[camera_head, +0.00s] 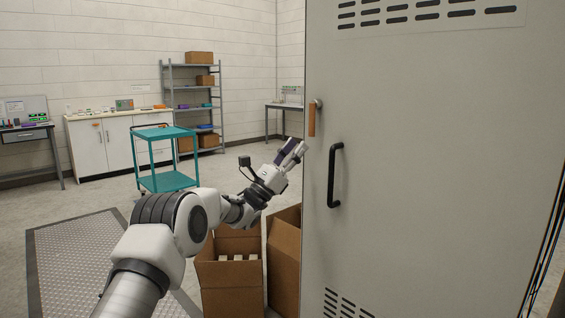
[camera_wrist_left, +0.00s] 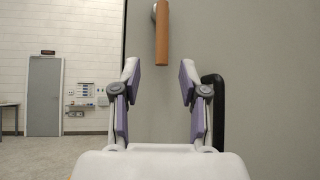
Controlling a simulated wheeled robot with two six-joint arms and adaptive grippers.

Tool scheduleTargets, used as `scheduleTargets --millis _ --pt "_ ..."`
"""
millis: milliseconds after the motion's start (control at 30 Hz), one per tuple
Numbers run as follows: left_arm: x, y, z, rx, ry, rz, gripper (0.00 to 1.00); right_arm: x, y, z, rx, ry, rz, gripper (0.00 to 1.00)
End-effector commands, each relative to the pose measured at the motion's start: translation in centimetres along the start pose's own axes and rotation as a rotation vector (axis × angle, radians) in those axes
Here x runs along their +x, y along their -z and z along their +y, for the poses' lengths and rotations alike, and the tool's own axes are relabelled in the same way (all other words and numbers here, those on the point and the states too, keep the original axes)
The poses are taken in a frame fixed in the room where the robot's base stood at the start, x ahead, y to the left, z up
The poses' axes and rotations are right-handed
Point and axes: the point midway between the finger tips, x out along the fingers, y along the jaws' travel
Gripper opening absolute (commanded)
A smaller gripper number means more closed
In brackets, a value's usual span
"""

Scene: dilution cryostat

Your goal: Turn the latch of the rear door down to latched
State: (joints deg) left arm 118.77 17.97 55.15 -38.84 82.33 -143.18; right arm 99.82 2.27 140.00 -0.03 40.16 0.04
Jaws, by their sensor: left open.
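The rear door (camera_head: 430,170) is a tall grey panel filling the right side of the head view, and it looks shut. Its latch (camera_head: 312,119) is an orange-brown handle on a metal pivot near the door's left edge, hanging straight down from the pivot. In the left wrist view the latch (camera_wrist_left: 162,34) hangs ahead of and above the fingers, apart from them. My left gripper (camera_head: 291,154) is open and empty, just left of the door edge and below the latch. Its two purple-padded fingers also show in the left wrist view (camera_wrist_left: 156,95). My right gripper is not in view.
A black door handle (camera_head: 335,175) stands right of the latch, close behind the right finger in the wrist view. Open cardboard boxes (camera_head: 230,280) stand on the floor below my left arm. A teal cart (camera_head: 165,182) and a shelf (camera_head: 193,100) stand farther back.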

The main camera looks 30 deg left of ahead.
Motion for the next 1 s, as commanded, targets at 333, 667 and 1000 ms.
scheduleTargets --millis 333,667,1000 --pt "-6.1 -0.3 0.1 0.001 -0.001 -0.002 0.43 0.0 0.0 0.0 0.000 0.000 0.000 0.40" --pt "-6.2 -0.3 0.1 0.001 -0.001 -0.002 0.43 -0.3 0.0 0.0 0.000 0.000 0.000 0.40" --pt "-8.8 6.3 -2.4 -0.066 0.002 0.099 0.43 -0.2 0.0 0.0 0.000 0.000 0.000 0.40"
